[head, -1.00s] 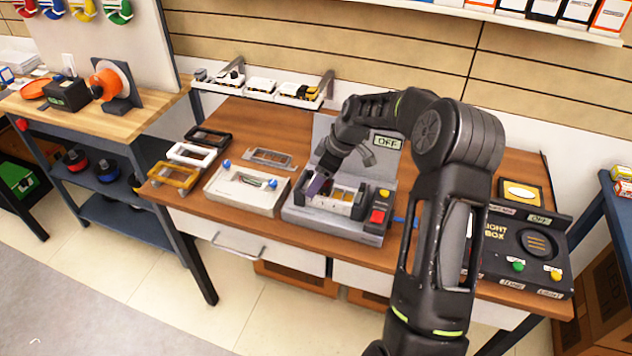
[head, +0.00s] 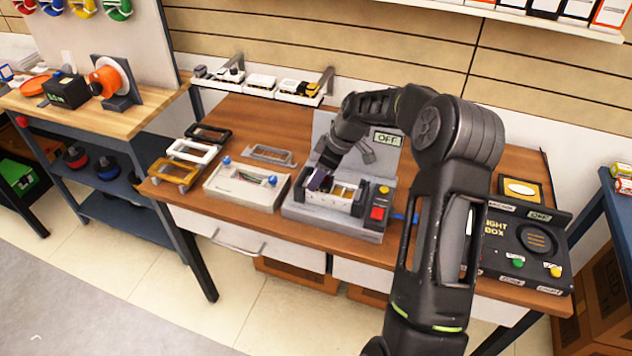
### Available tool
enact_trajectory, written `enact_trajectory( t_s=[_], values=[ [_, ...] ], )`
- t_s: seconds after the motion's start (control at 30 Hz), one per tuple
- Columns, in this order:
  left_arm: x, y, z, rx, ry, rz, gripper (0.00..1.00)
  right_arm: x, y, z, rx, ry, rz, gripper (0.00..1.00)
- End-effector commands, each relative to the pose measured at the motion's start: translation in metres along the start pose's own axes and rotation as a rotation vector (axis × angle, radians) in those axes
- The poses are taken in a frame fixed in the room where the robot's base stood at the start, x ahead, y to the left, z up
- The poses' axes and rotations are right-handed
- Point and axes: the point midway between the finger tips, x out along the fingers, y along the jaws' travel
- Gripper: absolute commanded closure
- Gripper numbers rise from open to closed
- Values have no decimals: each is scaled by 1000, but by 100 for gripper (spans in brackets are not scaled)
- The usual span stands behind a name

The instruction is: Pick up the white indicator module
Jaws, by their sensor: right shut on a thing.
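My right gripper (head: 327,172) reaches down over the left end of the grey test fixture (head: 320,216). It is shut on a small dark purplish piece (head: 318,181), low at the fixture's slots; the fingers hide part of it. I cannot tell whether the piece touches the fixture. White and yellow parts sit in the fixture beside it. White bins (head: 262,83) on the wall rail hold small white, dark and yellow parts. I cannot tell which, if any, is the white indicator module. My left gripper is not in view.
A white housing (head: 240,187) with blue knobs stands left of the fixture. Black, white and yellow frames (head: 174,174) lie at the table's left end. A black light box (head: 525,250) stands at the right. My right arm crosses the table's right half.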

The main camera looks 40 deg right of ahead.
Motion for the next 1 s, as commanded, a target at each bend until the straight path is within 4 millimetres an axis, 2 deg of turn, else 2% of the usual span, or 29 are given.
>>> enact_trajectory(
  t_s=[0.07,0.4,0.77,0.87,1.0],
  values=[
    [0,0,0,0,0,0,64,0,0,0,0,0,0,70],
    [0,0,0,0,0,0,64,0,0,0,0,0,0,98],
    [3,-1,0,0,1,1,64,-7,1,-3,-1,1,3,98],
    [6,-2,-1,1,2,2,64,-18,1,-8,-2,2,4,98],
    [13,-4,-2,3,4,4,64,-42,1,-18,-3,3,5,98]
  ],
)
